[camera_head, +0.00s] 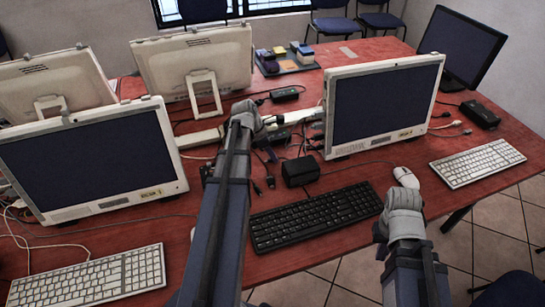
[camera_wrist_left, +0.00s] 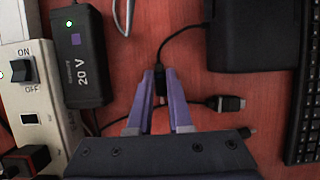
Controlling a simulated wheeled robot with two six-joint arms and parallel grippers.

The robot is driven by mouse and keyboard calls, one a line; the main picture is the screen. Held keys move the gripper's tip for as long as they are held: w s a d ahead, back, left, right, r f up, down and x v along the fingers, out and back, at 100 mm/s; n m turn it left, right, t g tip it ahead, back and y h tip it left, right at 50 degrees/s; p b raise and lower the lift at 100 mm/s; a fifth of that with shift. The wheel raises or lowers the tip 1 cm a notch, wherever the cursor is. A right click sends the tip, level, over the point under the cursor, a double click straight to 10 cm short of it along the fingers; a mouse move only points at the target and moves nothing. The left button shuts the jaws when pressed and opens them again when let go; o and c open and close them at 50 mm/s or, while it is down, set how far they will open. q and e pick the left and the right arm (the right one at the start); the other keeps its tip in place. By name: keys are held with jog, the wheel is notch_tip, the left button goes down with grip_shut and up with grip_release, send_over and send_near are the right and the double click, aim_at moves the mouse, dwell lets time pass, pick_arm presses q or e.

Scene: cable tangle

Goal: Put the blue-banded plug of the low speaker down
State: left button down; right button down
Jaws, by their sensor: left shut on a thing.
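My left gripper (camera_wrist_left: 160,82) is shut on a small black plug (camera_wrist_left: 161,75) just above the red table. A thin black cable runs from this plug to the low speaker (camera_wrist_left: 252,35), a black box at the upper right of the left wrist view. The fingers cover part of the plug, and I cannot make out a blue band. In the head view my left gripper (camera_head: 247,113) is over the cables, behind and left of the low speaker (camera_head: 300,172). My right gripper (camera_head: 402,205) is by the table's front edge, near the white mouse; its fingers cannot be made out.
A pale power strip (camera_wrist_left: 30,80) and a 20 V adapter (camera_wrist_left: 80,55) lie left of the left gripper. Another black plug (camera_wrist_left: 228,103) lies on the right. A black keyboard (camera_head: 315,217) is in front of the speaker. Monitors (camera_head: 380,105) stand around the cables.

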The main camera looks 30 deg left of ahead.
pick_arm(q)
jog(key=shift+f, duration=0.1)
jog(key=shift+f, duration=0.15)
jog(key=c, duration=0.8)
grip_release()
jog(key=shift+c, duration=0.2)
jog(key=shift+r, duration=0.5)
jog(key=p+v, duration=1.1)
jog(key=shift+s+r, duration=0.15)
jog(key=shift+r, duration=0.1)
jog(key=shift+a, duration=0.1)
